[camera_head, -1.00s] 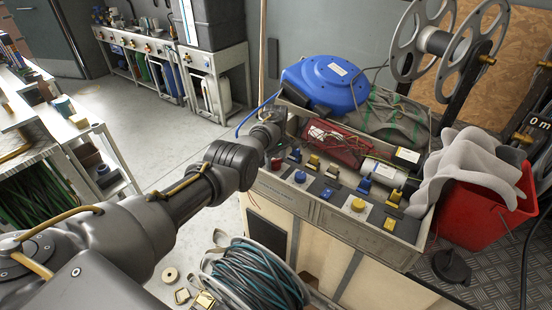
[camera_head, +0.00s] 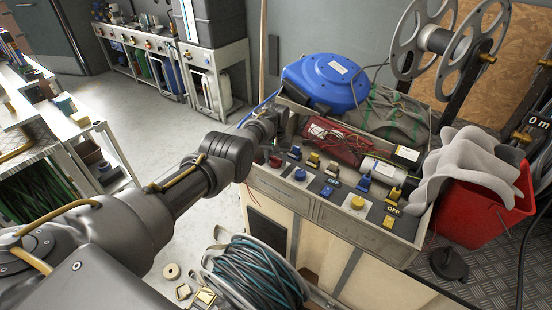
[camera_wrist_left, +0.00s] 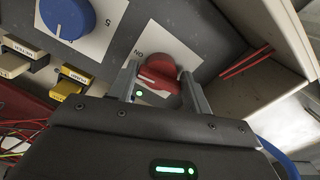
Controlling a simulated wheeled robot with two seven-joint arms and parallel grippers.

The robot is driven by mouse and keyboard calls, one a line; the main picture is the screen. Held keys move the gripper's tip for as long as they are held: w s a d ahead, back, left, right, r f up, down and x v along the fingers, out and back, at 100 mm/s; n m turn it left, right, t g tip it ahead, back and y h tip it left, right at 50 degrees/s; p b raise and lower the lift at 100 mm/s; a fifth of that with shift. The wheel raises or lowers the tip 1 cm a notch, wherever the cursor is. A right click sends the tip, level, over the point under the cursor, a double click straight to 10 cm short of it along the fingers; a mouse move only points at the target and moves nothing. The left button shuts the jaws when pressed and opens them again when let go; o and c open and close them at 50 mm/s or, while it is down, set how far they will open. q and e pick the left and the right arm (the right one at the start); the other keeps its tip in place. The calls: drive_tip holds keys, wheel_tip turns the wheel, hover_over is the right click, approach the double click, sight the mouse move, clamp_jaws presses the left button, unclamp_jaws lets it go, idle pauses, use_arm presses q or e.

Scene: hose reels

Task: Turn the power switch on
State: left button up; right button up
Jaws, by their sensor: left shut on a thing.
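The power switch, a red rotary knob (camera_wrist_left: 157,76) on a white plate marked ON, sits on the grey control panel in the left wrist view. It also shows in the head view as a small red spot (camera_head: 275,161) at the panel's left end. My left gripper (camera_wrist_left: 163,85) has its two fingers on opposite sides of the knob and is shut on it. In the head view my left gripper (camera_head: 271,140) reaches down to that end, and its arm partly hides it. The knob's exact angle is hard to read. My right gripper is out of view.
A blue knob (camera_wrist_left: 68,18) and yellow switches (camera_wrist_left: 68,90) lie close beside the red knob. Behind the panel are a blue hose reel (camera_head: 326,80) and a red item with wires (camera_head: 338,140). A red bucket (camera_head: 487,210) stands right.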

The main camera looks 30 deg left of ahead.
use_arm(q)
drive_tip(key=shift+w+a+r+m, duration=0.1)
drive_tip(key=shift+m, duration=0.8)
drive_tip(key=o, duration=0.7)
